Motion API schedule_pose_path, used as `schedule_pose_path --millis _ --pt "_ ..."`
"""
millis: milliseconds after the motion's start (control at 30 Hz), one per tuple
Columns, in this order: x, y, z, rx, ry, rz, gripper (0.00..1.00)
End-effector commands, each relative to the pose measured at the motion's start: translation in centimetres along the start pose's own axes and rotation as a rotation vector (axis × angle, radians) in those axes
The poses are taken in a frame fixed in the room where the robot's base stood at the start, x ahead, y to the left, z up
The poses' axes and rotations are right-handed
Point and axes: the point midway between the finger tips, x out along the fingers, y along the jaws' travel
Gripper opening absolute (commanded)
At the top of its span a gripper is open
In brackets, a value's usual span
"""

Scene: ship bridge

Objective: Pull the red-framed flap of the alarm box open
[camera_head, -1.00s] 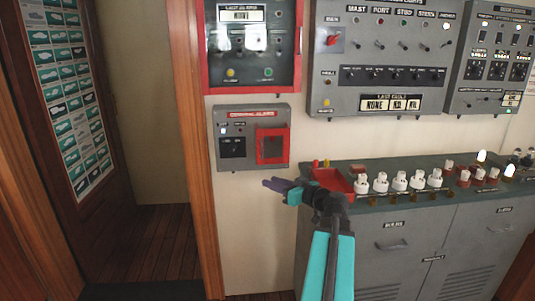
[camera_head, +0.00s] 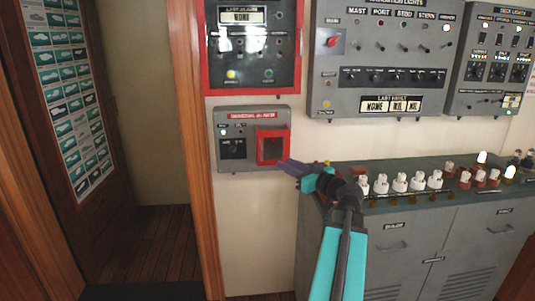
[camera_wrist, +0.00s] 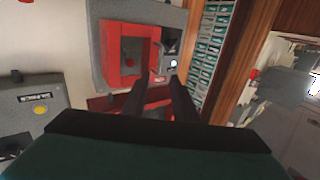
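The grey alarm box (camera_head: 228,163) hangs on the wall below a larger red-framed panel. Its red-framed flap (camera_head: 285,133) is on the box's right side and looks shut in the head view. In the wrist view, which is turned upside down, the flap (camera_wrist: 111,52) fills the upper middle. My gripper (camera_head: 285,166) is just below and right of the flap's lower right corner.
A grey console (camera_head: 450,180) with white and red knobs stands right of my gripper, under the arm. The navigation lights panel (camera_head: 375,95) hangs at upper right. A wooden door post (camera_head: 195,150) is left of the box. Bare wall (camera_head: 250,230) lies below the box.

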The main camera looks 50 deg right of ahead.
Motion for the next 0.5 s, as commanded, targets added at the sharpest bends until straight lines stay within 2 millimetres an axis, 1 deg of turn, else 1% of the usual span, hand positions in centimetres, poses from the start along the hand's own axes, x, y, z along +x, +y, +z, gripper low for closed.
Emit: schedule_pose_path --millis 33,500 --pt "0.7 0.0 -0.1 0.000 -0.001 -0.003 0.26" --pt "7.4 0.1 -0.2 0.001 -0.001 -0.003 0.26"
